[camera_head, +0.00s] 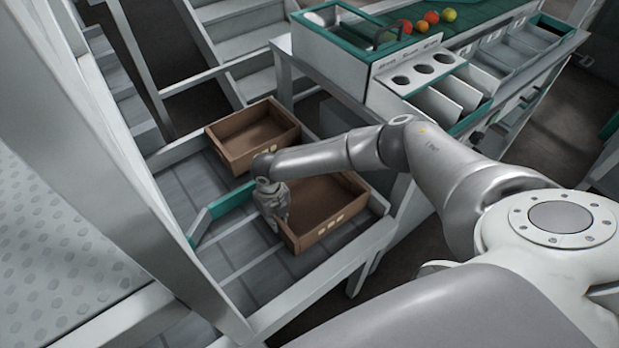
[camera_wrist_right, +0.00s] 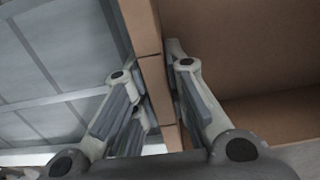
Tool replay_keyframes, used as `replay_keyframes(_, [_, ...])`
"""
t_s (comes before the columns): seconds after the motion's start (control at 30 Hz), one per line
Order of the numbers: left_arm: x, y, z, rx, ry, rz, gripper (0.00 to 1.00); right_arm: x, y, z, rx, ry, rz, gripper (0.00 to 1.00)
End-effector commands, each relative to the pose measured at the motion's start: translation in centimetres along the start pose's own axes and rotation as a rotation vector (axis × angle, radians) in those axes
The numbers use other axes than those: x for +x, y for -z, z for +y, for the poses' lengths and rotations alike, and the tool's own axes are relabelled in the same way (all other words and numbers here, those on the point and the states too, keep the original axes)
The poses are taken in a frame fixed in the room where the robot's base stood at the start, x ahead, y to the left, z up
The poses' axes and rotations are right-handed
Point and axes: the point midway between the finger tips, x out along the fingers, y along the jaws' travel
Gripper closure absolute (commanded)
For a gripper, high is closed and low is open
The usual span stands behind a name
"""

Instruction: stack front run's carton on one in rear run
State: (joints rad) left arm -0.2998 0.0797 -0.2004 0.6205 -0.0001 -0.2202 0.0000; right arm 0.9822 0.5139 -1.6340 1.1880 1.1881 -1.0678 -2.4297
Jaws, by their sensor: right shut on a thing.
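An open, empty-looking brown carton (camera_head: 327,227) is at the right end of the grey conveyor. My right gripper (camera_head: 281,213) is shut on its left wall. In the right wrist view my right gripper (camera_wrist_right: 157,92) has fingers on both sides of the carton wall (camera_wrist_right: 150,62). My forearm hides part of this carton's far side. I cannot tell whether its base rests on the conveyor or is just above it. A second open brown carton (camera_head: 262,150) sits farther back, apart from the first, and looks empty. My left gripper is not in view.
A teal divider (camera_head: 222,208) stands on the conveyor (camera_head: 188,190) left of the held carton. Bare conveyor lies to the left. White posts and rails frame the left side. A sorting bench (camera_head: 372,100) with tomatoes (camera_head: 431,17) stands behind on the right.

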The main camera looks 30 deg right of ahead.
Motion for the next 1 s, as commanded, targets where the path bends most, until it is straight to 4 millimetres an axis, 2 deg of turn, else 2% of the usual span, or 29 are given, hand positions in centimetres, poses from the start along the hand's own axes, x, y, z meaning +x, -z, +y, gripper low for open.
replay_keyframes(0.57, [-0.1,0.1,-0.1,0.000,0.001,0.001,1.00,-0.1,0.0,0.0,0.000,0.000,0.000,1.00])
replay_keyframes(1.0, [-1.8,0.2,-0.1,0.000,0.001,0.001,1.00,-2.2,0.0,0.0,0.001,0.000,0.000,1.00])
